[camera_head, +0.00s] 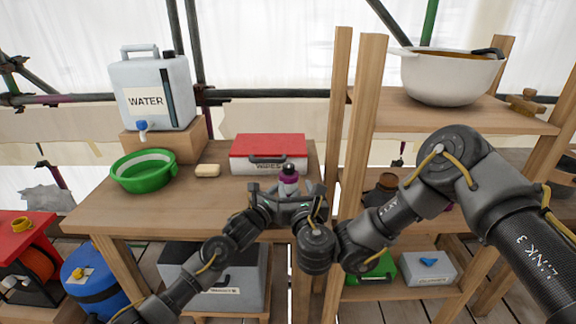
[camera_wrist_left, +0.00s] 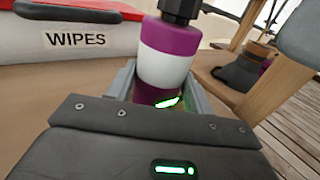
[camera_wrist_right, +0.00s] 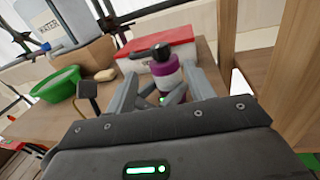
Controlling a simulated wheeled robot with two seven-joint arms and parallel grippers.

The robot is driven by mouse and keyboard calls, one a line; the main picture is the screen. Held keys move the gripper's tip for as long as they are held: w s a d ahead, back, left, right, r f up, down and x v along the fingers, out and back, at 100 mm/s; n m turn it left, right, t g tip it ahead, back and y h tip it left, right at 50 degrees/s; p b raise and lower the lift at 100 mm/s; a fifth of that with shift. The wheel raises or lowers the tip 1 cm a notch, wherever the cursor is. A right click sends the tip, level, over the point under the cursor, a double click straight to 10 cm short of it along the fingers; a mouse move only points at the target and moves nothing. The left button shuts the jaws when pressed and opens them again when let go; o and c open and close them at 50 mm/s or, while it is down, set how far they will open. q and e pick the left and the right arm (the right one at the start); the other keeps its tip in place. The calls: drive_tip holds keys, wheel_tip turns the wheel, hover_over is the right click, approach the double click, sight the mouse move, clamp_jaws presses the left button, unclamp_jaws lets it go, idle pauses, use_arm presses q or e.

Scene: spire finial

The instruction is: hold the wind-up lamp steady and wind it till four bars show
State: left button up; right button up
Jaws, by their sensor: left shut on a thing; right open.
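The wind-up lamp (camera_head: 289,179) stands upright near the front edge of the wooden table, purple and white with a black top. In the left wrist view the lamp (camera_wrist_left: 168,52) is between the fingers of my left gripper (camera_wrist_left: 160,92), which is shut on its lower body. A green light glows low on the lamp; I cannot count bars. In the right wrist view the lamp's black top (camera_wrist_right: 162,50) has a part sticking out to the left. My right gripper (camera_wrist_right: 163,90) is open, its fingers spread in front of the lamp. The lamp's base is hidden.
A red-lidded wipes box (camera_head: 268,153) stands just behind the lamp. A green bowl (camera_head: 143,172), a sponge or soap (camera_head: 207,170) and a water container (camera_head: 152,92) are to the left. A wooden shelf post (camera_head: 362,125) rises close on the right. The front left tabletop is clear.

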sight(286, 165)
drive_tip(key=shift+w+a, duration=0.3)
drive_tip(key=shift+w, duration=1.65)
drive_tip(key=shift+w+a, duration=0.35)
drive_tip(key=shift+w, duration=1.65)
drive_tip(key=shift+w+a, duration=0.3)
drive_tip(key=shift+w, duration=1.65)
drive_tip(key=c, duration=1)
drive_tip(key=shift+n+y, duration=0.4)
drive_tip(key=shift+y, duration=0.2)
drive_tip(key=n+g+y, duration=0.2)
drive_tip(key=y, duration=0.1)
drive_tip(key=n+y, duration=0.1)
drive_tip(key=y, duration=0.1)
drive_tip(key=shift+a+n+g, duration=0.25)
drive_tip(key=shift+n+g, duration=0.15)
drive_tip(key=o, duration=1)
drive_tip(key=shift+s, duration=0.1)
